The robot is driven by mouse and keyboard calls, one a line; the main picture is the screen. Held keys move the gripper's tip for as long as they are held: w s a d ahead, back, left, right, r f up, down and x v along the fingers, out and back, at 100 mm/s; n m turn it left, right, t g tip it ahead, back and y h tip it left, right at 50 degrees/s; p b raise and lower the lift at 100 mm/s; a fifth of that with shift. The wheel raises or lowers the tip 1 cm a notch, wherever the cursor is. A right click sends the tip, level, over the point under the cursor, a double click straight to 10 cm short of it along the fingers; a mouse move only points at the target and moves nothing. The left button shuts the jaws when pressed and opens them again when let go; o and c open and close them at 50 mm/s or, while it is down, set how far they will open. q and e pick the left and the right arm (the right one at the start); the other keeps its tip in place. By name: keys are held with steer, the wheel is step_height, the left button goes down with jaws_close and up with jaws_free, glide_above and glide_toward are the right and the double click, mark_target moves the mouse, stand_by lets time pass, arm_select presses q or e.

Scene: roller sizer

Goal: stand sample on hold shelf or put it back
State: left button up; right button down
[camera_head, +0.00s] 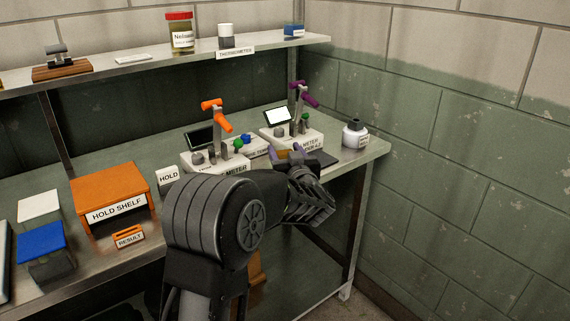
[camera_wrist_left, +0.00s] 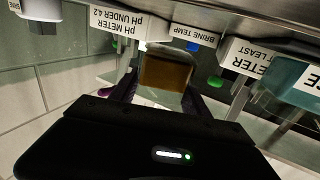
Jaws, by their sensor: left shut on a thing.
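My left gripper (camera_head: 294,158) is at the front right of the bench, in front of the right-hand pH meter. In the left wrist view its fingers (camera_wrist_left: 163,92) are shut on a sample jar (camera_wrist_left: 166,72) with amber-brown contents and a pale rim. In the head view the jar is mostly hidden by the gripper. The orange hold shelf (camera_head: 112,181) stands at the left of the bench, with an open front and a "HOLD SHELF" label. A white "HOLD" card (camera_head: 168,175) stands at its right. My right gripper is not in view.
Two meters, one with an orange clamp (camera_head: 217,114) and one with a purple clamp (camera_head: 303,95), stand behind my arm. A white bottle (camera_head: 355,135) is at the right bench end. A blue-topped block (camera_head: 42,245) and an orange "RESULT" holder (camera_head: 129,238) are near the shelf.

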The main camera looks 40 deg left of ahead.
arm_select(q)
steer(key=shift+f, duration=1.75)
steer(key=shift+b, duration=0.3)
steer(key=shift+f, duration=0.2)
steer(key=o, duration=1.6)
steer(key=shift+o, duration=0.2)
steer(key=shift+r, duration=0.25)
steer(key=v, duration=1.2)
